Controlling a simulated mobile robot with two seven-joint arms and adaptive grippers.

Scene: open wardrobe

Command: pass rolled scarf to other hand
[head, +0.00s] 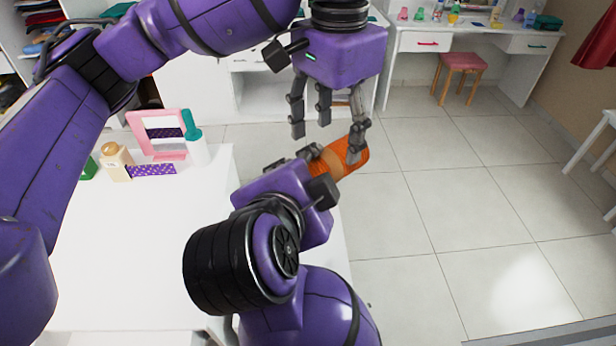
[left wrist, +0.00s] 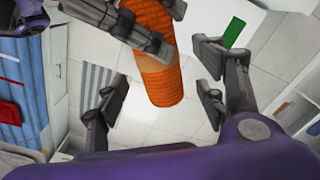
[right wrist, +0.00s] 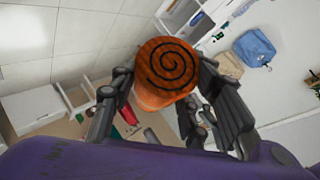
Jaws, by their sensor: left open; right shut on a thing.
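The rolled scarf (head: 352,150) is an orange cylinder with a paler band. Its spiral end (right wrist: 168,64) faces the right wrist camera. My right gripper (head: 318,170) is shut around the scarf, over the white table's right edge; its fingers also show across the scarf in the left wrist view (left wrist: 125,25). My left gripper (head: 328,132) is open above, fingers pointing down, close to the scarf's free end. In the left wrist view the scarf (left wrist: 163,86) reaches between its spread fingers. I cannot tell whether any left finger touches the scarf.
A white table (head: 120,260) lies at left, with a pink frame (head: 160,135), a teal-capped bottle (head: 197,145) and a purple dotted item (head: 152,170). A desk (head: 420,40) and pink stool (head: 462,65) stand behind. Tiled floor at right is clear.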

